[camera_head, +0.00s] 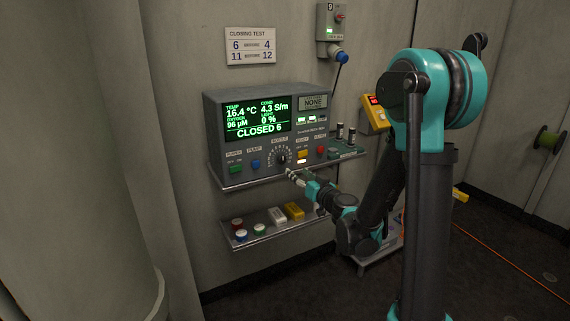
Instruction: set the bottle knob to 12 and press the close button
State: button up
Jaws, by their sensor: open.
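A grey control box (212,125) on a wall shelf has a green screen (256,119) reading "CLOSED 6". The dark round bottle knob (281,157) is on its lower front, inside a ring of marks; its pointed-to number is too small to read. A red button (320,150) under a label that seems to read "close" is to its right. My gripper (291,174) is open and empty, just below and right of the knob, pointing toward the panel. It appears apart from the knob; the exact gap is hard to tell.
A wall sign (250,46) reads "closing test", "6 before 4", "11 before 12". Blue (255,163), green and orange (302,154) buttons flank the knob. A lower shelf (262,238) holds coloured caps and blocks. A yellow device (375,112) hangs at right. An orange cable (505,262) crosses the floor.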

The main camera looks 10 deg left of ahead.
aim_at(283, 161)
jog(key=x, duration=1)
jog(key=shift+w+a, duration=0.25)
jog(key=shift+w, duration=0.05)
jog(key=c, duration=1.2)
jog(key=shift+o, duration=0.2)
